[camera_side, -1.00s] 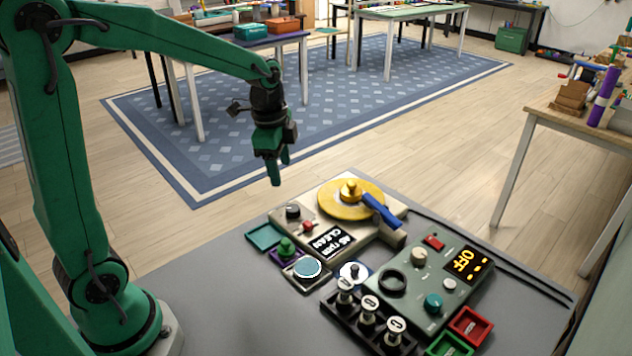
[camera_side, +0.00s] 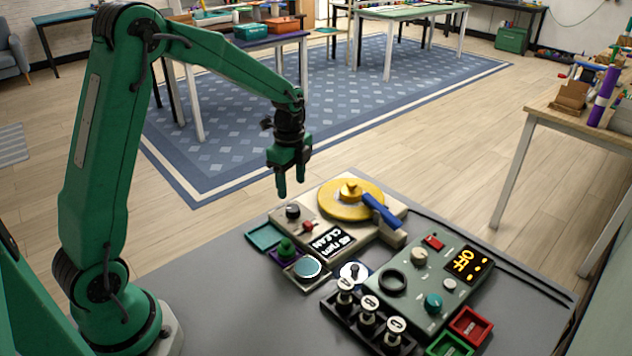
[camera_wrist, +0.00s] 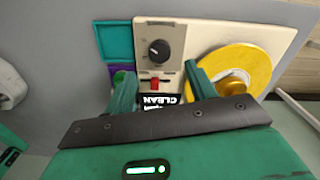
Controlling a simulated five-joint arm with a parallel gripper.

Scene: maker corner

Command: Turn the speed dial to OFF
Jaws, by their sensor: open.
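A black dial (camera_side: 293,211) with a light pointer line sits on the left part of a beige machine (camera_side: 386,237) with a yellow wheel. It also shows in the wrist view (camera_wrist: 159,48); the markings around it are too small to read. My gripper (camera_side: 292,189) is open and empty, above the dial's end of the machine and apart from it. In the wrist view, my gripper (camera_wrist: 158,77) has its two fingers spread, with the dial beyond and between them. A red switch (camera_wrist: 154,88) and a CLEAN display (camera_wrist: 158,101) lie nearer.
A green control box (camera_side: 437,276) with several knobs and an OFF display (camera_side: 466,261) stands to the right. The yellow wheel (camera_side: 335,203) and blue arm (camera_side: 381,212) rise beside the dial. Small trays and a stamp rack (camera_side: 347,322) sit in front. The grey table is clear at left.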

